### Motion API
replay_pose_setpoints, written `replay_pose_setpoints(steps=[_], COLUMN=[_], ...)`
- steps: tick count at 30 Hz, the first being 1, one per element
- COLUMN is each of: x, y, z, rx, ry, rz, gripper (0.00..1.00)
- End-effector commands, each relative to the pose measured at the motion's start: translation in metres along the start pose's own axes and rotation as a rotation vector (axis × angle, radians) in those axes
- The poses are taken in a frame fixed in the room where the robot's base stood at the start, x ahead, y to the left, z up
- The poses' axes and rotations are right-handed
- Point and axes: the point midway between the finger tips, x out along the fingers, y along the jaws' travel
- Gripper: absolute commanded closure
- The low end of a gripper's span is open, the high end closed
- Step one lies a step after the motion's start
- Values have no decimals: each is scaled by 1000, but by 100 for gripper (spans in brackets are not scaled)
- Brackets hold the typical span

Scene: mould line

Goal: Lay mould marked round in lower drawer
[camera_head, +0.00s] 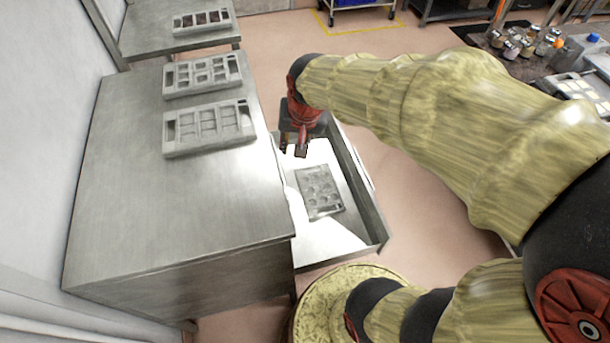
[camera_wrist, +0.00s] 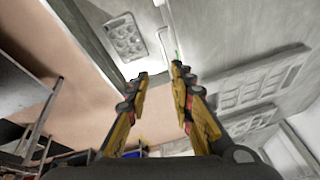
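A grey mould with round hollows (camera_head: 320,191) lies flat inside the open steel drawer (camera_head: 375,220), towards its middle. It also shows at the upper left of the wrist view (camera_wrist: 124,37). My gripper (camera_head: 293,150) is over the drawer's far end, beyond the mould and apart from it. In the wrist view my gripper (camera_wrist: 160,74) has its two fingers spread with nothing between them. Whether the drawer is the lower one cannot be told, as the cabinet front is hidden. No marking on the mould is readable.
The steel cabinet top (camera_head: 190,205) left of the drawer bears a mould with long rectangular hollows (camera_head: 207,127) and another mould (camera_head: 202,75) behind it. A further table (camera_head: 150,35) holds a dark-filled tray (camera_head: 202,21). A counter with jars stands at the far right.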

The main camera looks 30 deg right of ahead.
Motion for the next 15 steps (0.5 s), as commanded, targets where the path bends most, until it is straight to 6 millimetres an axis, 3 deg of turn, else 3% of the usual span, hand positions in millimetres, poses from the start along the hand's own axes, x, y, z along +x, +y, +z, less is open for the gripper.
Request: replay_pose_setpoints(steps=[1, 6, 10, 15], x=[-20, -70, -97, -116], y=[-3, -3, 1, 8], z=[11, 53, 84, 111], rx=[-55, -243, -372, -485], ry=[19, 59, 87, 114], rz=[-13, -40, -55, -66], gripper=[77, 77, 77, 77])
